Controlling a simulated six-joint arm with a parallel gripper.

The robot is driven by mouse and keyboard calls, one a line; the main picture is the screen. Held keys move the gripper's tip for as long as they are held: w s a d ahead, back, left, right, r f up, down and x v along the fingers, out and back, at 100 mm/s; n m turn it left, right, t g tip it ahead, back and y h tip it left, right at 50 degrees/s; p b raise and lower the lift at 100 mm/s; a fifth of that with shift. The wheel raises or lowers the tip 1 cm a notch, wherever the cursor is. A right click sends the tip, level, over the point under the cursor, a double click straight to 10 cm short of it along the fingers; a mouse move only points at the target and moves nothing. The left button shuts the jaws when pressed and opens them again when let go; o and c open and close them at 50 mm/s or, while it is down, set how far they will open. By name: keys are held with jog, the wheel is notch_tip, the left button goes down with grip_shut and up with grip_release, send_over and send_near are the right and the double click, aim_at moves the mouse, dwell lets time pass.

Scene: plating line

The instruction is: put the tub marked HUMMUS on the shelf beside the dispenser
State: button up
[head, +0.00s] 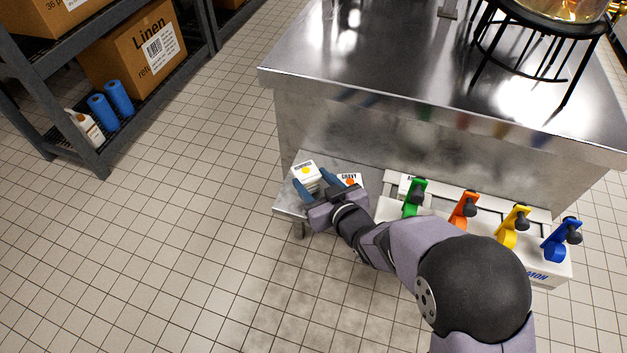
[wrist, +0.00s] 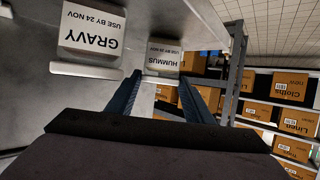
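The HUMMUS tub (head: 305,175) is small and white with a yellow dot, at the left end of the low metal shelf (head: 287,207) beside the dispenser. Its HUMMUS label shows in the wrist view (wrist: 163,58). My gripper (head: 312,179) is open, its two blue fingers at either side of this tub. In the wrist view the fingertips (wrist: 160,78) sit near the tub's near edge, with no clear contact. I cannot tell if its base rests fully on the shelf. The dispenser (head: 480,235) is white, with green, orange, yellow and blue levers.
A GRAVY tub (head: 349,180) with an orange dot stands close to the right of my gripper; it also shows in the wrist view (wrist: 92,30). A steel counter (head: 390,70) rises behind the shelf. A storage rack (head: 90,160) with boxes stands left. Tiled floor between is clear.

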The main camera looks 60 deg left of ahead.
jog(key=shift+o, duration=0.4)
jog(key=shift+r, duration=0.1)
jog(key=shift+r, duration=0.15)
jog(key=v, duration=1.2)
jog(key=shift+p, duration=0.35)
